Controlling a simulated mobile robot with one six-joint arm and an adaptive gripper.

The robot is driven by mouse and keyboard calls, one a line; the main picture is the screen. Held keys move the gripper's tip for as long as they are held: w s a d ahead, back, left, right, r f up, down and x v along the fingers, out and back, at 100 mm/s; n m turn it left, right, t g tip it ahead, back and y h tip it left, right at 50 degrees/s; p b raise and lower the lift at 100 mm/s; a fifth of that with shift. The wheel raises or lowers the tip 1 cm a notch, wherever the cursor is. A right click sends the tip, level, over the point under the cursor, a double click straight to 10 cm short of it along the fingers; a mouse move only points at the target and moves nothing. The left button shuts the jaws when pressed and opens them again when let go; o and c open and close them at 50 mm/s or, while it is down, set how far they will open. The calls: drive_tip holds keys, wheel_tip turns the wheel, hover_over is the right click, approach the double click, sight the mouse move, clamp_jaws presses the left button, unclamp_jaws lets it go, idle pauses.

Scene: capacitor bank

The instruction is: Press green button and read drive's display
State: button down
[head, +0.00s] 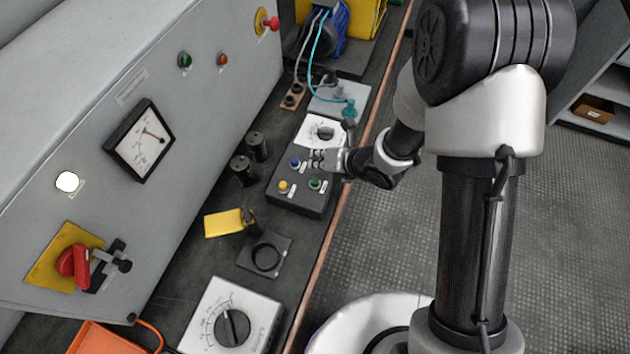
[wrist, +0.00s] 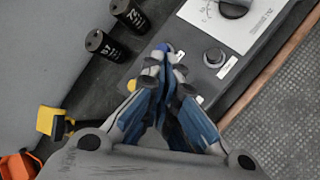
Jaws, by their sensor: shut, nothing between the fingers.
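A dark button box (head: 300,203) on the bench carries a blue button (head: 294,163), a yellow button (head: 283,187) and a green button (head: 314,184). Another green button (head: 184,60) is on the grey cabinet front beside a red one. My gripper (head: 316,160) is shut and empty over the box, near the blue button and above the green one in the picture. In the wrist view, its closed fingers (wrist: 160,62) point toward the blue button (wrist: 167,47); I cannot tell whether they touch. The yellow button (wrist: 131,85) shows beside them; the green one is hidden. I see no readable drive display.
Two black capacitors (head: 243,170) stand left of the box. A yellow tag (head: 224,223), a ring-marked plate (head: 265,257) and a dial box (head: 232,325) lie nearer. The cabinet bears a meter (head: 140,139) and a red rotary switch (head: 72,261). Open floor is at right.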

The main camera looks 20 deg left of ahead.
drive_tip(key=b, duration=0.3)
hover_over(318, 179)
wheel_tip(318, 179, down, 4)
drive_tip(key=shift+f, duration=0.2)
drive_tip(key=shift+f+b, duration=0.45)
drive_tip(key=shift+f, duration=0.05)
drive_tip(key=shift+f, duration=0.2)
idle(0.5)
drive_tip(key=shift+f+b, duration=0.25)
drive_tip(key=shift+b, duration=0.55)
